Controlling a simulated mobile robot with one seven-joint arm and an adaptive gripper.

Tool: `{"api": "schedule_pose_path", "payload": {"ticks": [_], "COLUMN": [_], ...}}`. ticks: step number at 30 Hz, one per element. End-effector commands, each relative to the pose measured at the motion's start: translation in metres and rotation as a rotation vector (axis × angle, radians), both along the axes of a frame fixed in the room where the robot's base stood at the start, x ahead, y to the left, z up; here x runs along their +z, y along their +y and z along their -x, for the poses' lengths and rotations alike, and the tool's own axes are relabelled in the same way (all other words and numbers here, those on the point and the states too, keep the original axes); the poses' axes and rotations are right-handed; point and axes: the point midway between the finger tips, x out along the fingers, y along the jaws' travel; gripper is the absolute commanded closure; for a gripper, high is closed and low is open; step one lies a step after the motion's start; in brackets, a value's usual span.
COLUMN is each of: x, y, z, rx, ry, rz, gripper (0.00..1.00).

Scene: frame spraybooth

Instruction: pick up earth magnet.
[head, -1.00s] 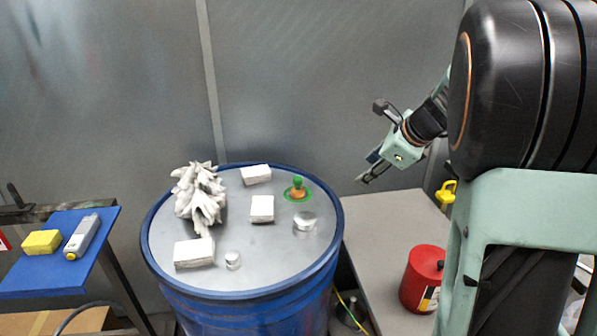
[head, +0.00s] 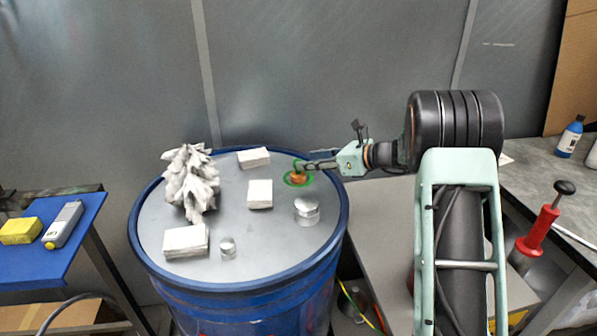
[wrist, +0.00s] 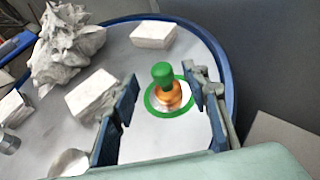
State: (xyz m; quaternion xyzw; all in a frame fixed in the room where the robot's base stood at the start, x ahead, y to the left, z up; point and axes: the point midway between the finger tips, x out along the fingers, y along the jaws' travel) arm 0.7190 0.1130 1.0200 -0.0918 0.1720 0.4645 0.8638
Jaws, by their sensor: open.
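The object I take for the earth magnet has an orange-copper body (head: 298,178) on a green ring, standing upright on the drum lid near its back right. In the wrist view its green knob and copper body (wrist: 170,94) show clearly. My gripper (head: 307,164) reaches in from the right, low over the lid. Its jaws (wrist: 164,79) are open, one finger on each side of the magnet in the wrist view, with gaps to both. In the head view the fingers partly hide the knob. I cannot tell whether the fingertips are level with it.
The blue-rimmed drum lid (head: 224,258) also carries white blocks (head: 260,194), a crumpled white mass (head: 191,182), and two silver cylinders, the larger (head: 307,211) just in front of the magnet. A grey wall (head: 300,80) stands close behind. A blue shelf (head: 35,260) is at left.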

Motion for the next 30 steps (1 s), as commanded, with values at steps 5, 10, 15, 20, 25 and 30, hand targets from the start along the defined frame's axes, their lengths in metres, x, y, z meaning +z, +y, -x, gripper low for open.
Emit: {"api": "schedule_pose_path", "payload": {"ticks": [5,10,15,20,25,30], "x": [-0.01,-0.021,-0.025,-0.025,-0.025,-0.025], "y": [0.015,0.034,0.041,0.041,0.041,0.041], "z": [-0.009,-0.023,-0.028,-0.028,-0.028,-0.028], "rx": [0.002,0.0,-0.001,-0.001,-0.002,-0.002], "ry": [0.002,0.0,0.0,-0.001,0.0,0.0], "rz": [0.001,0.002,0.002,0.002,0.001,0.001], "gripper": [0.57,0.57,0.57,0.57,0.73,0.92]}}
